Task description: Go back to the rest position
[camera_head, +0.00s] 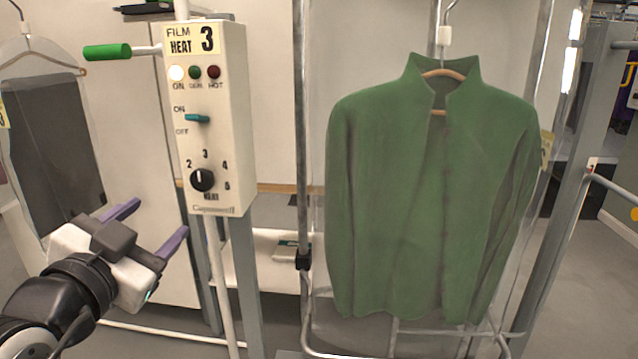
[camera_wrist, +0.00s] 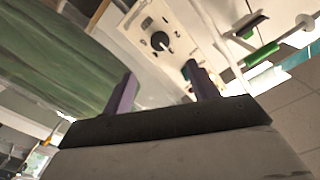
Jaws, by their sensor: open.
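My gripper (camera_head: 158,228) is at the lower left in the head view, its two purple fingers spread apart with nothing between them. It is left of and below the white control box (camera_head: 217,120), apart from it. In the wrist view, my gripper (camera_wrist: 162,92) shows its fingers open, with the control box (camera_wrist: 150,38) beyond them and tilted in the picture. The box has a teal switch (camera_head: 197,118), a black dial (camera_head: 202,180) and small lamps, the left one lit white.
A green jacket (camera_head: 400,200) hangs on a hanger right of the box; it also shows in the wrist view (camera_wrist: 60,65). A dark garment (camera_head: 55,145) hangs at the left. A green-gripped handle (camera_head: 108,52) sticks out left of the box. Metal rails (camera_head: 301,130) stand between box and jacket.

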